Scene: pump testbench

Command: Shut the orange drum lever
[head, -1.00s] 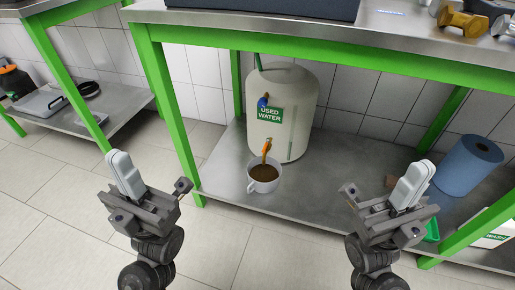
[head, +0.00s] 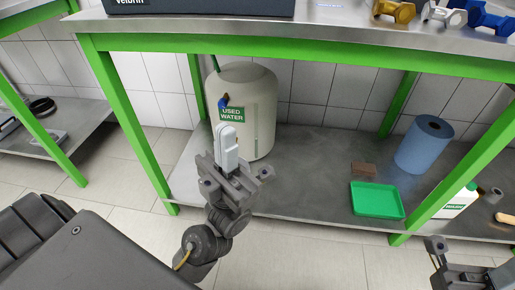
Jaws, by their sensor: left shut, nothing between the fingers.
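The cream drum (head: 262,105) with a green "USED WATER" label (head: 231,114) stands on the lower shelf. A blue lever (head: 224,100) shows on its upper front. The orange lever is hidden behind my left gripper, and so is the mug seen under it earlier. My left gripper (head: 226,130) is shut and empty, its pale fingers pointing up in front of the drum, just below the label. I cannot tell whether it touches the lever. My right gripper (head: 440,250) is partly cut off at the bottom right corner, and its jaws are not clear.
The lower steel shelf (head: 310,165) holds a green tray (head: 377,200), a brown block (head: 363,168), a blue roll (head: 424,145) and a white container (head: 458,203) to the right. A green table leg (head: 130,125) stands left of the drum. The shelf between drum and tray is clear.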

